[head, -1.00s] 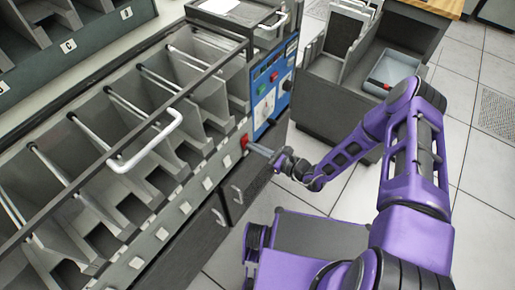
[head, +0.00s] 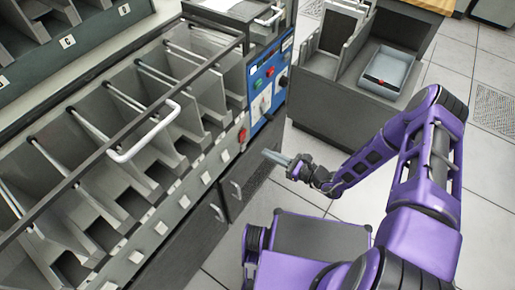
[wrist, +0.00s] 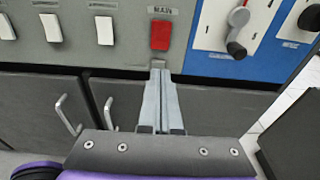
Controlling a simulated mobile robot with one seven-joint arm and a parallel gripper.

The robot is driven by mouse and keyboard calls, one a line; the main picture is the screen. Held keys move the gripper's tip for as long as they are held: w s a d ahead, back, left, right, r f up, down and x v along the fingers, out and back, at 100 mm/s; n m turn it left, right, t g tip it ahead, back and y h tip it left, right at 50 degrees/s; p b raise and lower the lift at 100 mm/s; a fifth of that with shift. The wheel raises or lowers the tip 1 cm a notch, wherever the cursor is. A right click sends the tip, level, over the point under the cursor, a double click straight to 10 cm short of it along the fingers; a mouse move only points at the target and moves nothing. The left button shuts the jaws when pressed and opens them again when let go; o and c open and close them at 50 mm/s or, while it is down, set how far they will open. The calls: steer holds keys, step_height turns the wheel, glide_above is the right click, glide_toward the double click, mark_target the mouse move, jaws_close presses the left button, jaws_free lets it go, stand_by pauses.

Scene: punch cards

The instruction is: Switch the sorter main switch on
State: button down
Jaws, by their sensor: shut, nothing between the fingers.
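The sorter main switch is a red rocker (wrist: 160,35) under a label reading MAIN in the wrist view. In the head view the red switch (head: 242,136) sits on the grey front strip of the sorter, left of the blue panel. My gripper (wrist: 158,72) is shut and empty, its fingertips just below the red switch in the wrist picture. In the head view my gripper (head: 268,154) is apart from the sorter front, with a visible gap to the switch. I cannot tell whether the switch is on or off.
White switches (wrist: 104,30) line the strip left of the red one. The blue panel (wrist: 272,50) with a lever and knobs is to its right. Cabinet doors with handles (wrist: 68,115) are below. A grey desk unit with a tray (head: 390,72) stands at the back right.

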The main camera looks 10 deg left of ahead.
steer(key=v, duration=0.6)
steer(key=shift+f, duration=0.7)
steer(key=shift+d, duration=0.15)
